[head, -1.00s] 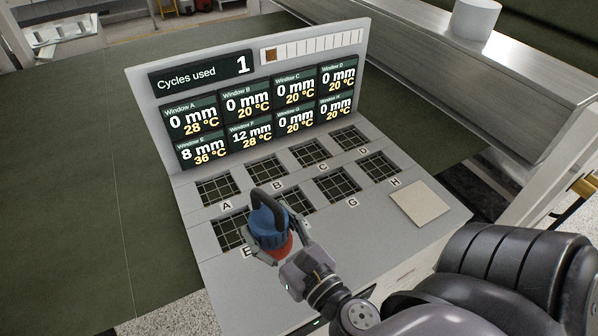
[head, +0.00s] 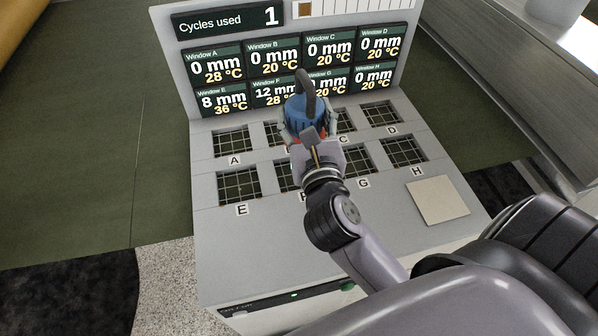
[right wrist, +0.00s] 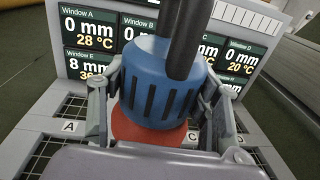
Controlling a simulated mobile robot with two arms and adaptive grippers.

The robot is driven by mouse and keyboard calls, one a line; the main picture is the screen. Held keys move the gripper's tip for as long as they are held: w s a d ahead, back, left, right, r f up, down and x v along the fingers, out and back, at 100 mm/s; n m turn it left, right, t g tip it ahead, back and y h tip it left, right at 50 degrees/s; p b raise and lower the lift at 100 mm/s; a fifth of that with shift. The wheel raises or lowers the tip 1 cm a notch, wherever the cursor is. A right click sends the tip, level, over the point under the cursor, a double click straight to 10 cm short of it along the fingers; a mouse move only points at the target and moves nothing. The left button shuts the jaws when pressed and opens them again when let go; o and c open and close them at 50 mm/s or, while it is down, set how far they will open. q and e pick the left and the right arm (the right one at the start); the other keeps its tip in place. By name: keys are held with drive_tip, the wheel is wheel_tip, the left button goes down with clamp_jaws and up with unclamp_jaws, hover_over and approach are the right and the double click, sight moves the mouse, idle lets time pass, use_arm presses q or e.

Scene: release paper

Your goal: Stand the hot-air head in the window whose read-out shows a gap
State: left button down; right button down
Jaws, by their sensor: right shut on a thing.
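The hot-air head is a blue ribbed body (head: 304,113) with a red base and a dark handle on top; it also shows in the right wrist view (right wrist: 160,85). My right gripper (head: 308,132) is shut on it and holds it upright over the windows, hiding much of windows B and F. Whether it touches the panel I cannot tell. The read-out board (head: 291,68) shows window E (head: 239,186) at 8 mm, 36 °C and window F at 12 mm; windows A, B, C and D read 0 mm. Window A (head: 233,142) is bare. My left gripper is not in view.
A square beige pad (head: 438,200) lies at the panel's right, below window H (head: 404,150). Window D (head: 381,114) is clear. The read-out board stands upright behind the windows. A metal ledge (head: 510,60) runs along the right. "Cycles used" (head: 229,22) shows 1.

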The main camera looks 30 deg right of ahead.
sight(297, 95)
drive_tip(key=shift+m+h, duration=0.4)
drive_tip(key=shift+h, duration=0.3)
drive_tip(key=w+r, duration=0.3)
drive_tip(key=shift+w+d, duration=0.15)
drive_tip(key=shift+d, duration=0.1)
drive_tip(key=shift+w+r, duration=0.2)
drive_tip(key=shift+w, duration=0.1)
drive_tip(key=shift+w+f+b, duration=0.1)
drive_tip(key=shift+f+b, duration=1.75)
drive_tip(key=shift+f, duration=7.95)
drive_tip(key=shift+g, duration=0.3)
drive_tip(key=c, duration=1)
unclamp_jaws()
drive_tip(key=shift+f, duration=0.35)
drive_tip(key=o, duration=0.5)
drive_tip(key=shift+r, duration=0.1)
